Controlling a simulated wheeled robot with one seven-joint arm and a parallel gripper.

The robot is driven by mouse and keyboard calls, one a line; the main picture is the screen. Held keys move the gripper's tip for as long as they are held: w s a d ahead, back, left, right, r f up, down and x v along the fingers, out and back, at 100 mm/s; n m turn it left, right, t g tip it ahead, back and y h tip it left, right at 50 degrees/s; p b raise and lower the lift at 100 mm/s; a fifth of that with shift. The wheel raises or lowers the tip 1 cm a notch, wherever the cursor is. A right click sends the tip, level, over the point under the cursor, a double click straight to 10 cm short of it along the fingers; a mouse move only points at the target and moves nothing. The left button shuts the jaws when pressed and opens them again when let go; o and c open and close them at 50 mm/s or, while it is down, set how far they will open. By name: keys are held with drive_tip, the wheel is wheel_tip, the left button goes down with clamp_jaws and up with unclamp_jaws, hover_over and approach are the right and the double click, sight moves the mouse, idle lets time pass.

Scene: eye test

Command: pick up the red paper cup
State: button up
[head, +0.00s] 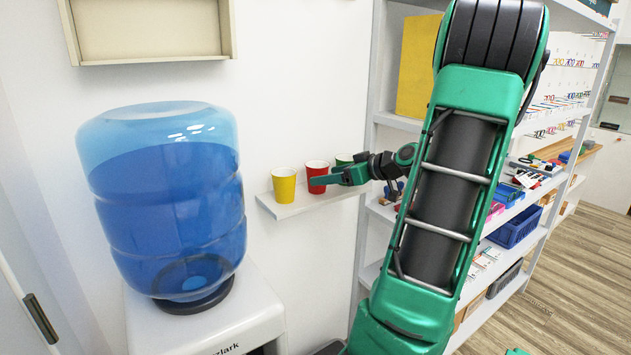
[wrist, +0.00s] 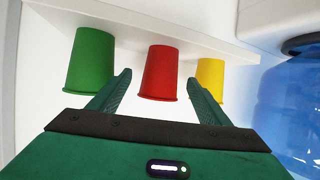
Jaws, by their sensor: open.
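The red paper cup (head: 316,172) stands upright on a small white wall shelf (head: 298,206), between the yellow cup (head: 284,187) and the green cup (head: 343,160). My gripper (head: 328,179) is at the red cup's right side in the head view, one finger covering part of it. In the wrist view, which shows the scene upside down, the red cup (wrist: 159,71) appears between the two spread fingers of my gripper (wrist: 159,79). Gaps show on both sides of it. I cannot tell how far the fingertips reach around it. My gripper is open and holds nothing.
In the wrist view the green cup (wrist: 91,60) is close beside the left finger and the yellow cup (wrist: 210,76) beside the right finger. A large blue water bottle (head: 165,205) on a white dispenser (head: 215,325) stands left. A stocked shelf rack (head: 400,122) stands right.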

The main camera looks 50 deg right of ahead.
drive_tip(key=shift+f+x, duration=0.15)
drive_tip(key=shift+x, duration=1.2)
drive_tip(key=shift+f+x, duration=0.15)
drive_tip(key=shift+x, duration=1.25)
drive_tip(key=shift+s, duration=0.15)
drive_tip(key=c, duration=1.1)
